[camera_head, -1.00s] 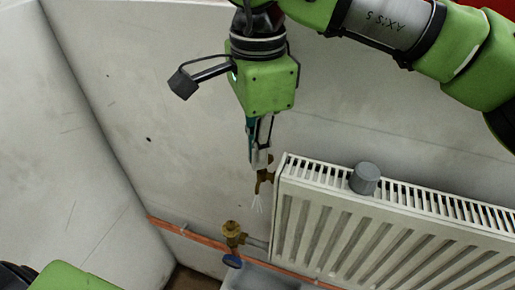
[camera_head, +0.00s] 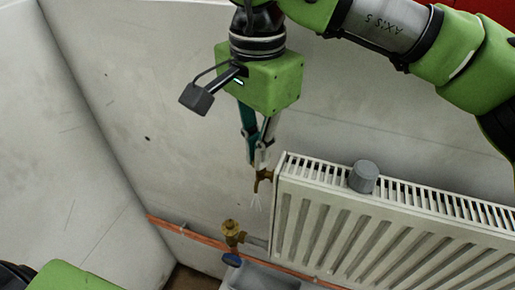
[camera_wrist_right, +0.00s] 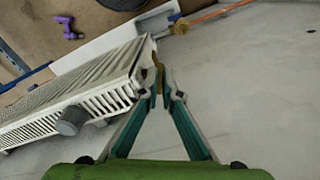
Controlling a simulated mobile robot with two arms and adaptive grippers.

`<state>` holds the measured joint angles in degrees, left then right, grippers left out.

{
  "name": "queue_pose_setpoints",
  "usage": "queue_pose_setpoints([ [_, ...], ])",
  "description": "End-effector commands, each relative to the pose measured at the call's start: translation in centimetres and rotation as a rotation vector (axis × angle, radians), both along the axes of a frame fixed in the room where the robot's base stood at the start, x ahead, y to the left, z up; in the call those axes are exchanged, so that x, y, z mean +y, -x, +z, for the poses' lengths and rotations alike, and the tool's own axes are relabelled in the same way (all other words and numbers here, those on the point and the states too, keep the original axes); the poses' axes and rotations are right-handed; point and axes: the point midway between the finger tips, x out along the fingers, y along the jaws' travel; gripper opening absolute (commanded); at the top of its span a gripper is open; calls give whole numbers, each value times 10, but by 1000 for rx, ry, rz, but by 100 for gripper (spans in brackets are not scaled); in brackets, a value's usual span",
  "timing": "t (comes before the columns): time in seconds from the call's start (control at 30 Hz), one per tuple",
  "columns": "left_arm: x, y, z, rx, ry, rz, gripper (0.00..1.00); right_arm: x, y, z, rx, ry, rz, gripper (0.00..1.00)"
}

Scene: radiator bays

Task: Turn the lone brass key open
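The lone brass key (camera_head: 262,176) sticks out from the upper left corner of the white radiator (camera_head: 370,232). My right gripper (camera_head: 260,160) comes down from above, its two fingertips around the key's upper part. In the right wrist view the brass key (camera_wrist_right: 158,76) lies between the fingertips (camera_wrist_right: 161,98), which look closed on it, though the contact itself is small and partly hidden. Thin white streaks (camera_head: 255,202) fan out just below the key. My left gripper is out of view; only a green arm part shows at the lower left.
A brass valve (camera_head: 232,232) sits on a copper pipe (camera_head: 190,234) below left of the key. A grey tray (camera_head: 262,281) lies below. A grey knob (camera_head: 364,176) stands on the radiator's top. A purple tool (camera_wrist_right: 68,27) lies on the floor. The wall left of the radiator is clear.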

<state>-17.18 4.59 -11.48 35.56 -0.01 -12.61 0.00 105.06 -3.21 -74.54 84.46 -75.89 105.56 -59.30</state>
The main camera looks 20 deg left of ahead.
Motion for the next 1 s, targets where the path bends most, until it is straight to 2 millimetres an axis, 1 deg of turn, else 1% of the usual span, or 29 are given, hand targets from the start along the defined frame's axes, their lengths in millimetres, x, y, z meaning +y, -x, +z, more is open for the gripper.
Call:
queue_pose_setpoints([
  [0.2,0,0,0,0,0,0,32,0,-1,2,-2,-4,-3,0],
  [0.23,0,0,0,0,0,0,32,0,-1,2,-2,-4,-3,10],
  [0.27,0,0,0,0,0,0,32,0,-1,2,-2,-4,-3,18],
  [0.3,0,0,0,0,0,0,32,0,-1,2,-2,-4,-3,22],
  [0.67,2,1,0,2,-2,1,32,0,0,3,-1,-2,-2,22],
  [0.77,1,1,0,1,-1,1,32,0,-1,13,-3,-3,-3,22],
  [0.83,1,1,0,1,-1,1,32,0,-1,24,-3,-3,-3,22],
  [1.0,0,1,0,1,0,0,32,1,-1,61,-4,-3,-4,22],
])
